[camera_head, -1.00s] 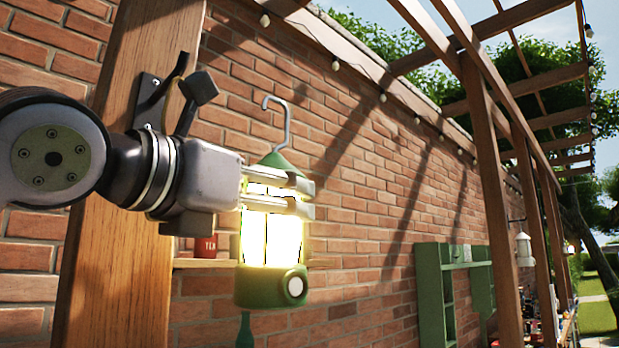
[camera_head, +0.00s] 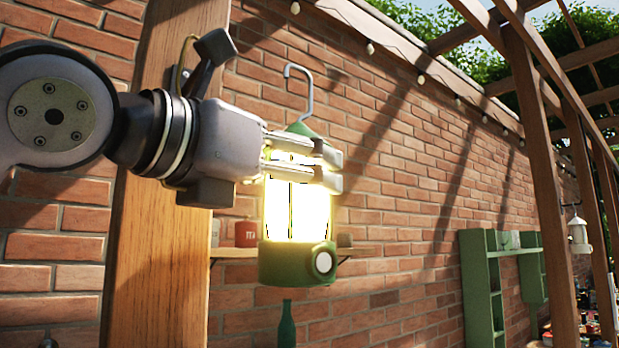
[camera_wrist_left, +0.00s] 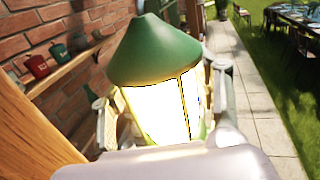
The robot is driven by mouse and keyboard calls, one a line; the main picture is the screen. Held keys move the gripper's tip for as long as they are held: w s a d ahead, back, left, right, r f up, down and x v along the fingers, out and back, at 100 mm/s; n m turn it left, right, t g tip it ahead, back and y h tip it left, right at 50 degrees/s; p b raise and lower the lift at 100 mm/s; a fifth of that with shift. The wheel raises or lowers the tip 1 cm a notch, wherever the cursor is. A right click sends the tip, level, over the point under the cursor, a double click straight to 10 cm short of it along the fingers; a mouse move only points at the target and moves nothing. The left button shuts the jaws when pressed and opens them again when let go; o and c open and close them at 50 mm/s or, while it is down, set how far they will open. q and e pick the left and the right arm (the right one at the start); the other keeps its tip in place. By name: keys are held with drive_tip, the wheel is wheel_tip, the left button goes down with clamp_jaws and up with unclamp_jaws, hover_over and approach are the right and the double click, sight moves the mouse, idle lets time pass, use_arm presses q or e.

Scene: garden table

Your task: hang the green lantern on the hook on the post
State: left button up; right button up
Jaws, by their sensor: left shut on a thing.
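The green lantern (camera_head: 297,262) is lit and hangs upright in the air, in front of the brick wall and to the right of the post in the head view. Its grey wire hook (camera_head: 309,92) stands up from the green cap, free. My left gripper (camera_head: 330,168) is shut around the lantern's upper body, just under the cap. The wrist view shows the green cap (camera_wrist_left: 155,50) between the fingers. The wooden post (camera_head: 150,280) stands behind my left arm. A curved piece of the post's hook (camera_head: 183,55) shows above my wrist; its mount is hidden. My right gripper is out of view.
A wall shelf (camera_head: 235,252) behind the lantern holds a red tin (camera_head: 246,234) and other small items. A green bottle (camera_head: 287,325) shows below. A green cabinet (camera_head: 480,285) and a pergola (camera_head: 540,180) stand at the right. Air right of the lantern looks free.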

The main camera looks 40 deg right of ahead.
use_arm(q)
drive_tip(key=a+f+b, duration=0.1)
drive_tip(key=a+f, duration=0.1)
drive_tip(key=a, duration=0.8)
drive_tip(key=shift+s+a, duration=0.15)
drive_tip(key=shift+a, duration=0.25)
idle(0.4)
drive_tip(key=shift+a, duration=0.15)
drive_tip(key=o, duration=1.3)
drive_tip(key=shift+c, duration=0.2)
drive_tip(key=o, duration=0.5)
drive_tip(key=shift+f, duration=0.1)
